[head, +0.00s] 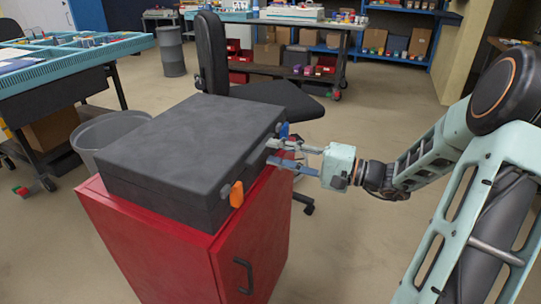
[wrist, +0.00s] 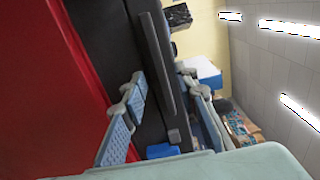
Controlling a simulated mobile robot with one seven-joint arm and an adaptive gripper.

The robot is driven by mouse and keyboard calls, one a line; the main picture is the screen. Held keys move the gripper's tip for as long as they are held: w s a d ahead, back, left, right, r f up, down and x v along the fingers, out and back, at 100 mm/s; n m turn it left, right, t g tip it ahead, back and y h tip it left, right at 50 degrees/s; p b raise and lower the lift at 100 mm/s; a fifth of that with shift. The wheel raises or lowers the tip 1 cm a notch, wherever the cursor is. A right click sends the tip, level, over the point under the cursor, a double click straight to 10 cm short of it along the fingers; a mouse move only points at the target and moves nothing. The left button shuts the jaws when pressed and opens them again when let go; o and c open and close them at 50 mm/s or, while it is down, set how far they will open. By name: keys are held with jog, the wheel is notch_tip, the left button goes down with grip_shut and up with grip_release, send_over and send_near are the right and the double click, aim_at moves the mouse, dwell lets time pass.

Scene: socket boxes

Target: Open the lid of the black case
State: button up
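The black case (head: 185,150) lies flat with its lid closed on a red cabinet (head: 255,225). An orange latch (head: 237,194) is on the near part of its front side and a blue latch (head: 284,130) on the far part. I cannot tell whether the latches are undone. My gripper (head: 271,153) is open at the case's front side, between the latches. In the wrist view, its two fingers (wrist: 162,85) stand apart on either side of a dark bar on the case front (wrist: 158,60). I cannot tell whether they touch it. The blue latch (wrist: 162,151) shows low there.
A grey bin (head: 100,130) stands behind the cabinet at left, beside a teal-topped workbench (head: 75,55). A black office chair (head: 265,95) is close behind the case. Shelves and benches (head: 340,35) line the back. The floor to the right is partly free.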

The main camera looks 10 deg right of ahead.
jog(key=shift+x, duration=1.1)
grip_shut()
